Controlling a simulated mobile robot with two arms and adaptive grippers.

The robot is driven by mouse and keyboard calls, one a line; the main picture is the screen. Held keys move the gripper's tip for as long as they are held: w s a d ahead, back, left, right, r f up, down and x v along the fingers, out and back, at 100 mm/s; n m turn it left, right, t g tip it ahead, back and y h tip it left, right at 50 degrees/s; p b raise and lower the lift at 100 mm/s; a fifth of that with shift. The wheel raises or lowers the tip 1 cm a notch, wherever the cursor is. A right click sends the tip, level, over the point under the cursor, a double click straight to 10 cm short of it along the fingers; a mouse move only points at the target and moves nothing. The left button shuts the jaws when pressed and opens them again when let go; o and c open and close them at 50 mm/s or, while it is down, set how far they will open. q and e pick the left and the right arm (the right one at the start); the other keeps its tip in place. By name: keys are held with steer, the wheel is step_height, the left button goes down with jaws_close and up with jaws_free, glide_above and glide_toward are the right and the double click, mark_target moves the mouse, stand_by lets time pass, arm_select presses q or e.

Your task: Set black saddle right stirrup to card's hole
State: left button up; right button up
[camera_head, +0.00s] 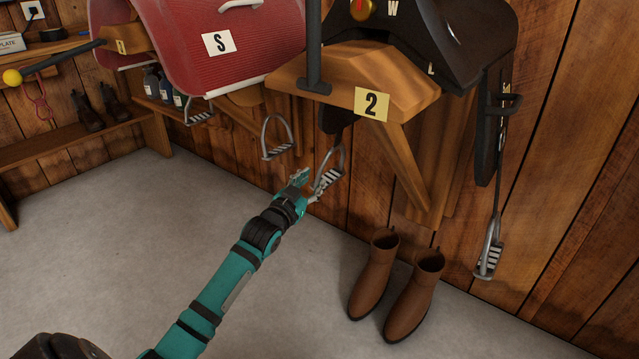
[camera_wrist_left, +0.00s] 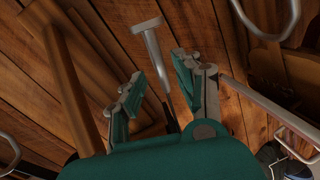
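The black saddle (camera_head: 455,40) sits on a wooden rack with a yellow "2" tag (camera_head: 371,104). One metal stirrup (camera_head: 329,172) hangs left of the rack; another stirrup (camera_head: 489,252) hangs low on a long dark strap (camera_head: 498,185) at the saddle's right. My left gripper (camera_head: 303,182) is beside the left-hand stirrup. In the left wrist view the gripper (camera_wrist_left: 156,92) has its fingers apart, with a silver metal bar (camera_wrist_left: 150,48), likely that stirrup seen edge-on, between or behind them. Contact cannot be told. No card with a readable hole setting shows. My right gripper is not in view.
A red saddle (camera_head: 175,45) with a white "S" tag (camera_head: 218,43) stands on the left; its stirrup (camera_head: 277,138) hangs near my arm. Brown boots (camera_head: 414,295) stand on the floor below the rack. A wooden bench (camera_head: 85,135) is far left. Floor at left is clear.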

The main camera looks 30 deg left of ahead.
mark_target(318, 175)
arm_select(q)
steer(key=shift+w+a+b, duration=0.15)
steer(key=shift+w+b, duration=0.3)
steer(key=shift+w, duration=0.75)
steer(key=shift+w+a+b, duration=0.15)
steer(key=shift+w+b, duration=0.25)
steer(key=shift+w, duration=0.75)
jaws_close()
